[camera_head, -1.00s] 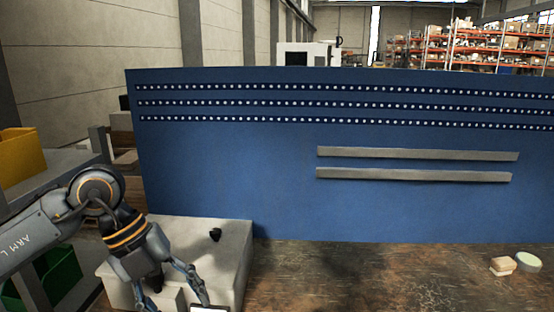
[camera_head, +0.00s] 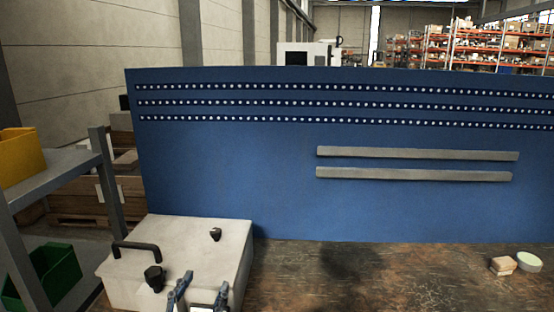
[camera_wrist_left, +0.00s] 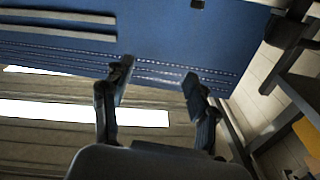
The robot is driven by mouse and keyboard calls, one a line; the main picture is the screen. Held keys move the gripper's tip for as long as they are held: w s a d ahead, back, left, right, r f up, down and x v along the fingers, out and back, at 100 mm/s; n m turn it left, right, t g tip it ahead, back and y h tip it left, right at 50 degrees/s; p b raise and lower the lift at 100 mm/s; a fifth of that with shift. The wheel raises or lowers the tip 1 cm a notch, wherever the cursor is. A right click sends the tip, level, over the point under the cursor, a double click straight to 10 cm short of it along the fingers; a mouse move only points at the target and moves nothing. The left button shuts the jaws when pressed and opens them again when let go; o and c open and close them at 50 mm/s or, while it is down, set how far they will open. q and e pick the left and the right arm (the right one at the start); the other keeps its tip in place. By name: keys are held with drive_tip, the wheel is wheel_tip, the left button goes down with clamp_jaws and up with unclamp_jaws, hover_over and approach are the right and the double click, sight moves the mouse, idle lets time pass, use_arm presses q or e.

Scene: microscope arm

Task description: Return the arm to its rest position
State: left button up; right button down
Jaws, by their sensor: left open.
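My left gripper (camera_head: 196,291) shows at the bottom edge of the head view, in front of the pale box. Its two fingers are apart, with nothing seen between them. In the left wrist view, the same gripper (camera_wrist_left: 158,84) is open and empty, with the blue panel beyond its fingertips. Most of my left arm is out of the head view. My right gripper is not in view.
A pale box (camera_head: 205,250) with a black handle (camera_head: 136,250) and black knobs stands on the worn bench (camera_head: 400,280). A blue panel (camera_head: 230,180) rises behind. Two small round-edged items (camera_head: 528,262) lie at right. The middle bench is clear.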

use_arm(q)
drive_tip(key=s+a+f+n+g+y, duration=0.1)
drive_tip(key=s+a+f+g+y, duration=0.15)
drive_tip(key=s+f+g, duration=0.4)
drive_tip(key=s+a+f+n+g+y, duration=0.1)
drive_tip(key=s+a+f, duration=0.2)
drive_tip(key=f, duration=0.7)
drive_tip(key=s+a+f+g, duration=0.1)
drive_tip(key=s+f+g, duration=0.35)
drive_tip(key=s, duration=0.35)
drive_tip(key=s+f+g, duration=0.3)
drive_tip(key=s+f, duration=0.3)
drive_tip(key=s, duration=0.2)
wheel_tip(320, 180, down, 27)
drive_tip(key=s+g, duration=0.1)
drive_tip(key=s, duration=0.2)
drive_tip(key=s+a+f+g, duration=0.1)
drive_tip(key=s+a+f, duration=0.2)
drive_tip(key=s+f, duration=1.1)
drive_tip(key=shift+s+f, duration=0.15)
drive_tip(key=shift+s, duration=0.45)
drive_tip(key=shift+c, duration=0.5)
